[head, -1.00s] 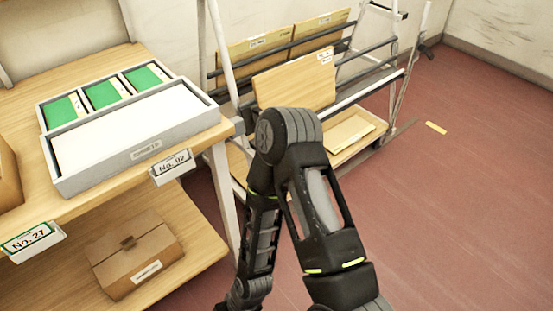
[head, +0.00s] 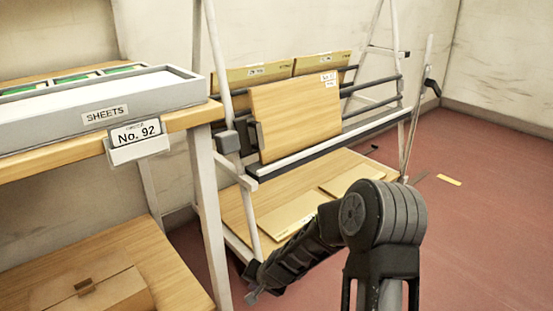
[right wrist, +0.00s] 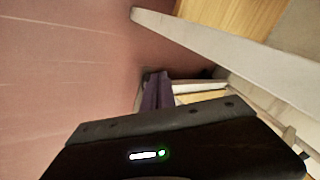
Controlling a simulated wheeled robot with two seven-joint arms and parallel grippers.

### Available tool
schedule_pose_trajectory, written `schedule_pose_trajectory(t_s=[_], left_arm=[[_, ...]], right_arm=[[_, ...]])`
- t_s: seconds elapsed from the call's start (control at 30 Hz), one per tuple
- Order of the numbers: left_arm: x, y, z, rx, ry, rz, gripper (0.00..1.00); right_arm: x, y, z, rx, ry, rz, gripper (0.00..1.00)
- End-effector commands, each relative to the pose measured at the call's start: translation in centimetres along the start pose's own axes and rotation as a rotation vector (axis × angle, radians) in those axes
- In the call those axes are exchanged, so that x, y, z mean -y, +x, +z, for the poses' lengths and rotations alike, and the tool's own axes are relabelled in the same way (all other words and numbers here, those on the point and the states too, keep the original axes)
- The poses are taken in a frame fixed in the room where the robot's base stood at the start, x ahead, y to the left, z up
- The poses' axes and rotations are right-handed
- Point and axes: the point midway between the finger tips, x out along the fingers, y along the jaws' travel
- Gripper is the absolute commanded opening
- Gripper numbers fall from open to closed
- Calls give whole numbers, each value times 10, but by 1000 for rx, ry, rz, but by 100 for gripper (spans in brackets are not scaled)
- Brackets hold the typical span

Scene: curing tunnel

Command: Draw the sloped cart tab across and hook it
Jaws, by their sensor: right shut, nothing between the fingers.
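The sloped cart (head: 330,130) is a white A-frame rack with dark rails, standing against the wall with boards leaning on it. A dark block (head: 228,142) sits on its left post, and a dark handle-like piece (head: 431,87) shows at its right post. I cannot tell which part is the tab or its hook. My right arm reaches left and down, with its gripper (head: 252,293) low by the cart's front left foot, small and partly unclear. In the right wrist view the dark fingers (right wrist: 155,88) are together and empty, beside a pale beam (right wrist: 220,45). My left gripper is out of view.
A wooden workbench (head: 70,155) with a grey sheet tray (head: 190,90) and a No. 92 label stands on the left, its leg near my right gripper. A cardboard box (head: 95,290) lies on the lower shelf. The red floor at right is mostly clear.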

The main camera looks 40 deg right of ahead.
Motion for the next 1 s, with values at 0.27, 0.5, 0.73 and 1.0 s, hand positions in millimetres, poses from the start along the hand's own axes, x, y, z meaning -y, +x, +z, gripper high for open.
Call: schedule_pose_trajectory(t_s=[0.27, 0.5, 0.73, 1.0], left_arm=[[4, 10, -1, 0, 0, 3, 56], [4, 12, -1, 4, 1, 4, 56], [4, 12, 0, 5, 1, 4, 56], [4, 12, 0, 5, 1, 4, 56]], right_arm=[[76, -142, -195, -173, 431, -371, 0], [136, -246, -253, -180, 515, -695, 0], [152, -271, -260, -170, 515, -781, 0], [152, -270, -260, -168, 515, -778, 0]])
